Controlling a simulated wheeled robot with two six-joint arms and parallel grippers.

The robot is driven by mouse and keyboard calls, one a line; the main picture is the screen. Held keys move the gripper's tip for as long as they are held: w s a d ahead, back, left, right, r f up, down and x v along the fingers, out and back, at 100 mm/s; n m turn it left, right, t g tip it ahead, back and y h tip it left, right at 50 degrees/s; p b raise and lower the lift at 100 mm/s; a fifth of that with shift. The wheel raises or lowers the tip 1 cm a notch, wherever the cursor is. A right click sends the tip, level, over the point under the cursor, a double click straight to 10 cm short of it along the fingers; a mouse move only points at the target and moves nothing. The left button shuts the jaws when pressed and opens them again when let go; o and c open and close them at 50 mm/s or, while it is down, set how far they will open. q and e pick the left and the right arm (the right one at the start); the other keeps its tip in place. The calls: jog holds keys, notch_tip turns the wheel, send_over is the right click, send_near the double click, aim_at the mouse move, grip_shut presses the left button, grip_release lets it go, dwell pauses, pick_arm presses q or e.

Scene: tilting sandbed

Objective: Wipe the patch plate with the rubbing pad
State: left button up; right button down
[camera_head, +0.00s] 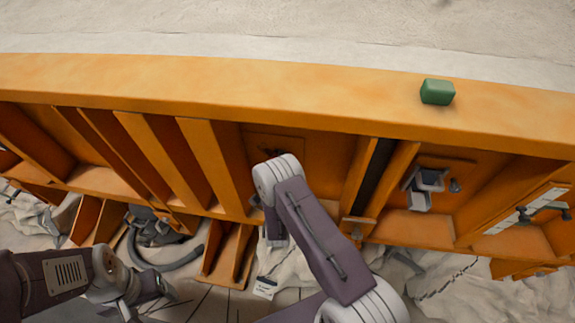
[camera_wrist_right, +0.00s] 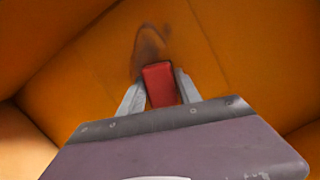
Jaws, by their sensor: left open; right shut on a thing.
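The red rubbing pad (camera_wrist_right: 160,86) is between the two grey fingers of my right gripper (camera_wrist_right: 161,79), which is shut on it. The orange patch plate (camera_wrist_right: 100,62) is ahead of the pad in the right wrist view, with a dark smudge (camera_wrist_right: 150,42) just beyond the pad's far end. I cannot tell whether the pad touches it. In the head view the smudged plate (camera_head: 285,142) shows above my right arm's wrist, which hides the pad and fingers. My left gripper (camera_head: 150,291) is open, low at the left, away from the plate.
A green block (camera_head: 437,93) lies on the top of the long orange beam (camera_head: 330,98). Orange ribs (camera_head: 205,150) divide the structure into bays around the plate. Grey fittings (camera_head: 425,182) are in a bay to the right. A dark hose (camera_head: 170,262) and pale rubble lie below.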

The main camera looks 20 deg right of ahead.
aim_at(266, 152)
jog(key=shift+w+a, duration=0.2)
jog(key=shift+a, duration=0.15)
jog(key=shift+w+a, duration=0.15)
jog(key=shift+a, duration=0.1)
jog(key=shift+w+a+b, duration=0.8)
jog(key=shift+a, duration=0.25)
jog(key=shift+w+a+r, duration=0.1)
jog(key=shift+w+a, duration=0.1)
jog(key=shift+a, duration=0.1)
